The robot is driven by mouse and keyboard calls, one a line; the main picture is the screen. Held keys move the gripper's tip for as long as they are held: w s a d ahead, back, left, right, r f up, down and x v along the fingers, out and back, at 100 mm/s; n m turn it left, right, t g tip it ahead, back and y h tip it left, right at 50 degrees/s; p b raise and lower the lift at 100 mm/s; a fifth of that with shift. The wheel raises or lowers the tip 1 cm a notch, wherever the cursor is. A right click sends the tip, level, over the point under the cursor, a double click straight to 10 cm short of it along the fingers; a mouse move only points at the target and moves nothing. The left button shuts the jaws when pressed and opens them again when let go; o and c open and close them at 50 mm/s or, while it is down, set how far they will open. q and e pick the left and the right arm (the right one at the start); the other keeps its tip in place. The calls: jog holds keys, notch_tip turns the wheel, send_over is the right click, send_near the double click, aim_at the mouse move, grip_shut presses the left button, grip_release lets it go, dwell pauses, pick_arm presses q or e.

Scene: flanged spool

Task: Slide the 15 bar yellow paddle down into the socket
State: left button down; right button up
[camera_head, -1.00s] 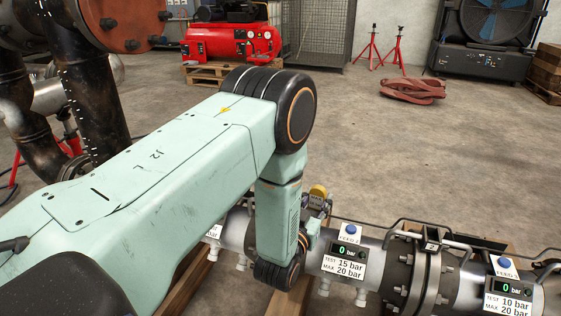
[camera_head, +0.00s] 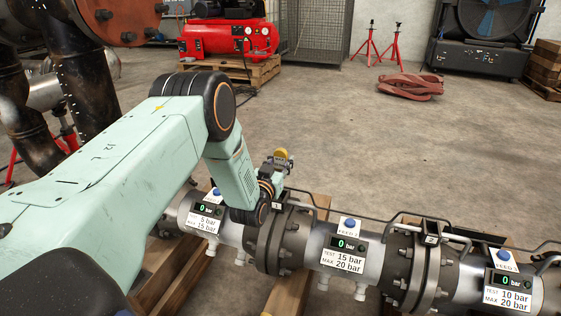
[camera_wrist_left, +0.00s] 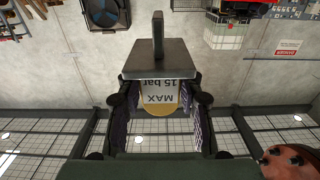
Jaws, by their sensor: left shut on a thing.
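The yellow paddle shows in the head view (camera_head: 281,153) as a small yellow end above the pipe. In the left wrist view its yellow disc and white label reading MAX 15 bar (camera_wrist_left: 160,97) sit between the fingers, below a dark grey block with an upright fin. My left gripper (camera_head: 270,178) is shut on the paddle, above the flange joint marked 1 (camera_head: 283,240). It also shows in the left wrist view (camera_wrist_left: 160,110). The paddle appears clear of the joint. The socket opening itself cannot be made out. My right gripper is not in view.
A second flange joint marked 2 (camera_head: 427,262) lies to the right. Gauge panels with labels (camera_head: 343,255) and blue buttons sit along the pipe. Thin bent tubes (camera_head: 400,217) rise above it. Wooden beams (camera_head: 290,292) lie underneath.

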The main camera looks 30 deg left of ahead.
pick_arm(q)
jog(key=shift+f+b, duration=3.25)
jog(key=shift+f, duration=0.85)
jog(key=c, duration=1.2)
grip_release()
jog(key=o, duration=0.4)
jog(key=shift+s, duration=0.1)
jog(key=v, duration=1.1)
jog(key=shift+s+d, duration=0.2)
jog(key=shift+s, duration=0.2)
